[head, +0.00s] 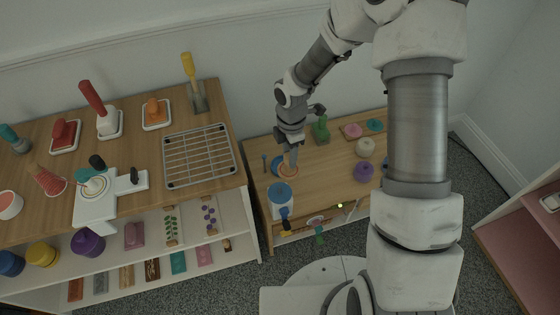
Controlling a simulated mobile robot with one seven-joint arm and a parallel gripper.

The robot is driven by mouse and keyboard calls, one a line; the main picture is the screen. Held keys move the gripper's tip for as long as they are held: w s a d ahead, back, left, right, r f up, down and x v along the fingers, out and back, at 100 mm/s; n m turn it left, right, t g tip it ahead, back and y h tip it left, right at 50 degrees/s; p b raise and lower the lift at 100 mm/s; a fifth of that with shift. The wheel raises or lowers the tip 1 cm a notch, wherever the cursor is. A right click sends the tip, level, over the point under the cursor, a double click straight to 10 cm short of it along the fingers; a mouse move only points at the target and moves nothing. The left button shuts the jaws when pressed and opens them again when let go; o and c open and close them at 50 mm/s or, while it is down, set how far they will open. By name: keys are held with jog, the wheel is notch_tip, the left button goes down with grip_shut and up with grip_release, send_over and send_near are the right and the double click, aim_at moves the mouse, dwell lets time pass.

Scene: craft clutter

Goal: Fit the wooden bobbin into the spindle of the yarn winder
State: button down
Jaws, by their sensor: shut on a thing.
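My gripper (290,164) points down over the low wooden table at the centre, at a blue, orange-ringed round dish (284,173). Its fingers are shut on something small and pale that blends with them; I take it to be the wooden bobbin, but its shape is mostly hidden. I cannot tell whether it touches the dish. What looks like the yarn winder (95,209) stands on the left shelf top: a white base with a round pale-green and yellow part and a dark-handled arm at its right. The gripper is well to the right of it.
A wire rack (198,155) lies right of the winder. Upright tools, including a red-handled one (94,98), stand behind. On the low table (312,171) are a blue-lidded jar (281,196), a green bottle (321,130) and yarn balls (364,172). A gap separates the two surfaces.

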aim_at(280, 174)
jog(key=a+f+n, duration=0.1)
jog(key=s+n, duration=0.1)
jog(key=n, duration=0.1)
jog(key=a+f+n, duration=0.1)
jog(key=shift+s+a+f+n, duration=0.25)
jog(key=shift+a+f+n, duration=0.05)
jog(key=shift+a+n, duration=0.1)
jog(key=shift+p, duration=0.35)
jog(key=shift+f+b, duration=1.4)
jog(key=shift+f, duration=0.65)
jog(key=shift+f+b, duration=1.15)
jog(key=shift+f, duration=0.8)
jog(key=shift+c, duration=2.1)
grip_release()
jog(key=shift+r, duration=0.1)
